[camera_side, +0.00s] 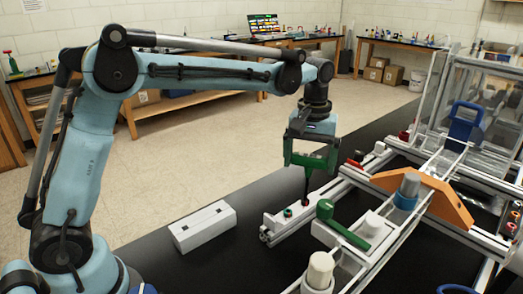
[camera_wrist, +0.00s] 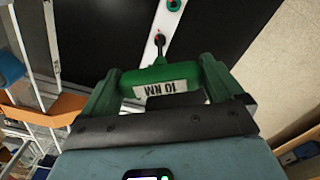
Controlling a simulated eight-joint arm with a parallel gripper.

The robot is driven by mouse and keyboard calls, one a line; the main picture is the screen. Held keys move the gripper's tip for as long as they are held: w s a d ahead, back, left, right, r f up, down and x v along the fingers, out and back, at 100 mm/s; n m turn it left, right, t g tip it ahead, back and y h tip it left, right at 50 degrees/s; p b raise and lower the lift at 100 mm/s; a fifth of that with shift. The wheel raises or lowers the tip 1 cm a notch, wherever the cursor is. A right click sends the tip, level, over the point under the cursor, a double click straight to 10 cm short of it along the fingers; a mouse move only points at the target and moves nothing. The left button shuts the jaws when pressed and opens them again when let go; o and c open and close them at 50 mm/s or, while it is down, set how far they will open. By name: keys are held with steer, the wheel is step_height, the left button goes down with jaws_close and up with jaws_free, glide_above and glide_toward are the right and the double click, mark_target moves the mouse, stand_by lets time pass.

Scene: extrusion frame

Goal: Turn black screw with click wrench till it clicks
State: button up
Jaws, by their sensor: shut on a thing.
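My gripper (camera_side: 309,159) is above the near left end of the extrusion frame, pointing down. In the wrist view, its two green fingers (camera_wrist: 160,76) are shut on the click wrench (camera_wrist: 158,70), a green body with a white "10 NM" label. The wrench's dark shaft (camera_wrist: 160,44) runs down to the white rail. In the side view, the shaft (camera_side: 307,186) reaches down close to the rail end. The black screw cannot be made out apart from the tip, so I cannot tell if they touch. A red screw in a green ring (camera_wrist: 174,4) sits farther along the rail.
A white slotted block (camera_side: 203,228) lies on the black table left of the frame. A green-handled part (camera_side: 345,229), an orange bracket (camera_side: 425,197) and a grey-blue cylinder (camera_side: 407,191) are on or near the frame at right. The black tabletop around the block is clear.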

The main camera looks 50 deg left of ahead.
steer(key=shift+f, duration=0.6)
stand_by(0.7)
steer(key=shift+m, duration=0.7)
steer(key=shift+m, duration=0.8)
steer(key=shift+m, duration=0.6)
steer(key=shift+m, duration=0.3)
